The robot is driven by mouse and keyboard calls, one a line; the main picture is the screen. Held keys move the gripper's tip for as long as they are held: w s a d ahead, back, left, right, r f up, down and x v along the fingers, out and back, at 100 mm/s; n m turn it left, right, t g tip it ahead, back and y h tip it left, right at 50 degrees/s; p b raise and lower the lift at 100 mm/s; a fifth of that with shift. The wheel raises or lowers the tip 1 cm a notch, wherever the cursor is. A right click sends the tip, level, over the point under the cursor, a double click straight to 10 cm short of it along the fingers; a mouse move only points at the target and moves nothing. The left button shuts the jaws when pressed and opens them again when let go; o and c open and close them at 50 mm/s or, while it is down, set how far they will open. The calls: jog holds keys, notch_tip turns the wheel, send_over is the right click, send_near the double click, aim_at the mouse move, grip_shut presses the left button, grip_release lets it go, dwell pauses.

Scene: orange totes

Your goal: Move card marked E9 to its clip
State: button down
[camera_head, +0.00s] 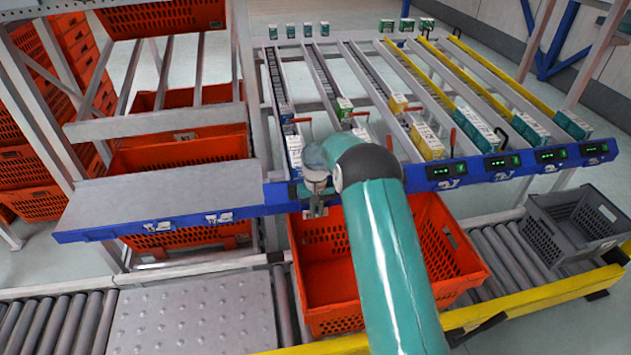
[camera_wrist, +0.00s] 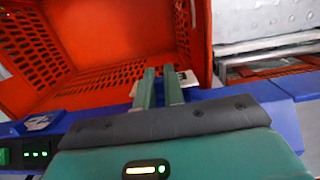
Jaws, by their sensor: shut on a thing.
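My gripper (camera_head: 316,208) is at the front of the blue rail (camera_head: 185,223), above the left part of an orange tote. In the wrist view its two green fingers (camera_wrist: 161,72) are close together, shut on a small white card (camera_wrist: 188,79) that is mostly hidden by them. I cannot read the card's mark. Other small white cards sit on the rail's front, at the left (camera_head: 157,226), a little further right (camera_head: 218,218) and under the right-hand displays (camera_head: 448,184). The marks on these cards and their clips are too small to read.
The orange tote (camera_head: 455,240) stands below the rail on the roller conveyor (camera_head: 50,322). A grey crate (camera_head: 580,228) stands at the right. Sloped lanes hold several boxes (camera_head: 427,140) behind the rail. A bare grey shelf (camera_head: 160,198) lies to the left.

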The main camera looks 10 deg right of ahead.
jog(key=w+r, duration=0.4)
jog(key=r, duration=0.5)
jog(key=shift+s+d+f, duration=0.1)
jog(key=shift+d+f, duration=0.05)
jog(key=shift+f, duration=1.15)
jog(key=shift+s+d+f, duration=0.1)
jog(key=shift+f, duration=1.15)
jog(key=shift+f, duration=1.5)
jog(key=c, duration=1.4)
grip_release()
notch_tip(320, 180, up, 14)
jog(key=w, duration=0.2)
jog(key=shift+f+g, duration=0.15)
jog(key=shift+g, duration=0.15)
